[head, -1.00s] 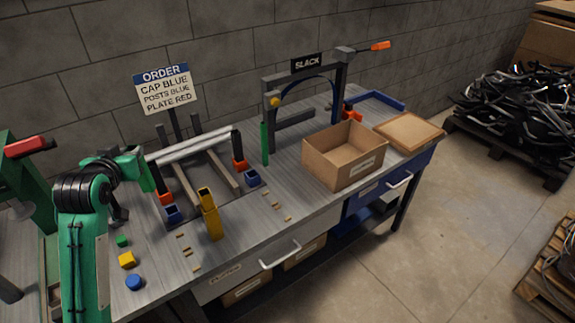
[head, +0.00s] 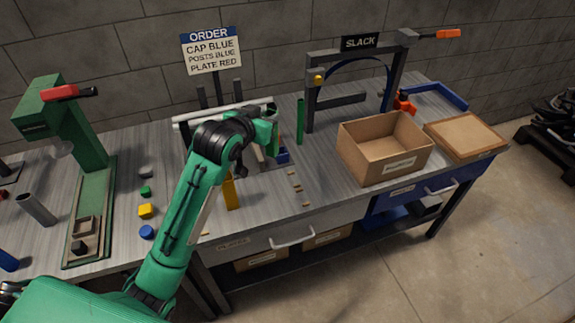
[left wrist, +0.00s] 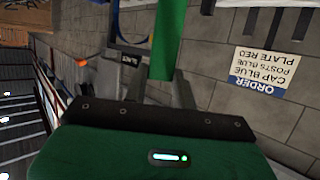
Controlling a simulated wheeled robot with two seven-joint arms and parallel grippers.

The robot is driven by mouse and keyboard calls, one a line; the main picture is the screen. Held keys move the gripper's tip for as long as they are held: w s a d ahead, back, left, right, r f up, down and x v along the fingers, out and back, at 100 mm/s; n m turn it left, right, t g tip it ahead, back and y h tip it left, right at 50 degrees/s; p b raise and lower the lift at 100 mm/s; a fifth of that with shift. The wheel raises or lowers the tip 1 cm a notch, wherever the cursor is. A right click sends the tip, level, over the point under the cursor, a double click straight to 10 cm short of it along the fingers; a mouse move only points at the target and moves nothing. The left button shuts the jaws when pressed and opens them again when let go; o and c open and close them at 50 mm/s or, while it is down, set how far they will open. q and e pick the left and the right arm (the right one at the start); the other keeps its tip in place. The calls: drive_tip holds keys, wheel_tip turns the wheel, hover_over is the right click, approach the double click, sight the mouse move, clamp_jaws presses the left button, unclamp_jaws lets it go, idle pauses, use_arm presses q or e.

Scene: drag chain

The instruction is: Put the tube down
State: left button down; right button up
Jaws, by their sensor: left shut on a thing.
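My left gripper (head: 268,135) is above the bench, left of the slack frame. In the left wrist view (left wrist: 160,90) its two dark fingers are shut on a green tube (left wrist: 169,35), which runs away between them. In the head view my wrist hides much of the gripper, and the held green tube (head: 275,130) shows only partly. A separate thin green post (head: 300,120) stands upright just to the right of it. Whether the held tube touches anything below cannot be told. My right gripper is not in view.
The slack frame (head: 311,105) and an open cardboard box (head: 372,166) stand to the right. Pale rails (head: 205,117) and a yellow post (head: 229,192) are partly behind my arm. A green press (head: 60,122) stands at left, near small coloured blocks (head: 146,211).

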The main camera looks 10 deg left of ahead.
use_arm(q)
wheel_tip(320, 180, down, 18)
drive_tip(key=p, duration=0.2)
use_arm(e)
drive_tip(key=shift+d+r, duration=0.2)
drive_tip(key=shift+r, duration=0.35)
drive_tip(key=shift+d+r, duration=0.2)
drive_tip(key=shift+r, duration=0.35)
use_arm(q)
drive_tip(key=shift+f, duration=0.2)
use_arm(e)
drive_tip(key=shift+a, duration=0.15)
use_arm(q)
drive_tip(key=c, duration=1.2)
unclamp_jaws()
drive_tip(key=shift+f, duration=0.1)
drive_tip(key=shift+o, duration=0.3)
